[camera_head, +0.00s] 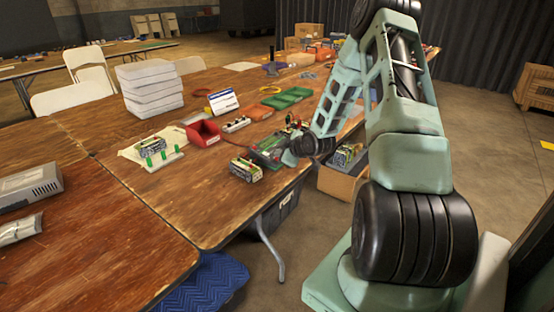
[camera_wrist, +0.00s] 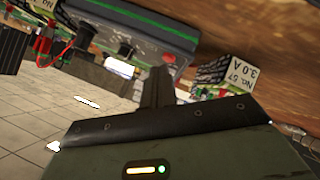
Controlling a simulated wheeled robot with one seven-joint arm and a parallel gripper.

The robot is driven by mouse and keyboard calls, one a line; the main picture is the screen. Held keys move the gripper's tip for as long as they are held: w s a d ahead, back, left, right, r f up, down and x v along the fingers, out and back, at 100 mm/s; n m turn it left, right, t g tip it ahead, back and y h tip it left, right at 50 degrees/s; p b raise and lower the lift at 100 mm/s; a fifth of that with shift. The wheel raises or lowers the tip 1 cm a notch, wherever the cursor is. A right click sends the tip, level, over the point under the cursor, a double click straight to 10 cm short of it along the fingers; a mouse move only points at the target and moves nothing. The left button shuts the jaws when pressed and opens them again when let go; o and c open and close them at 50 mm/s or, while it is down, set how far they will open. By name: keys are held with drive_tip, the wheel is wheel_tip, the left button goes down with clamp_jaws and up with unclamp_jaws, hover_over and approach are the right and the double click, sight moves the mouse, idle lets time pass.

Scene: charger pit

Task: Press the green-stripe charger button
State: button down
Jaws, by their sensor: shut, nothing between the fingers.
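A grey charger with a green stripe along its edge (camera_wrist: 125,22) fills the top of the wrist view.
A red clip (camera_wrist: 62,50) hangs at left. On the table are a yellow-and-green unit (camera_head: 246,169), a red bin (camera_head: 204,133) and green trays (camera_head: 287,98). An open box (camera_head: 341,182) stands beside the table.

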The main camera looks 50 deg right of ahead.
drive_tip(key=shift+f+b, duration=0.35)
idle(0.3)
drive_tip(key=shift+r, duration=0.1)
drive_tip(key=shift+s+r+p, duration=0.1)
drive_tip(key=shift+r+p, duration=0.45)
drive_tip(key=shift+r, duration=0.15)
drive_tip(key=r+p, duration=0.2)
drive_tip(key=r, duration=0.1)
drive_tip(key=s+r+p, duration=0.1)
drive_tip(key=r, duration=0.1)
idle(0.5)
idle(0.7)
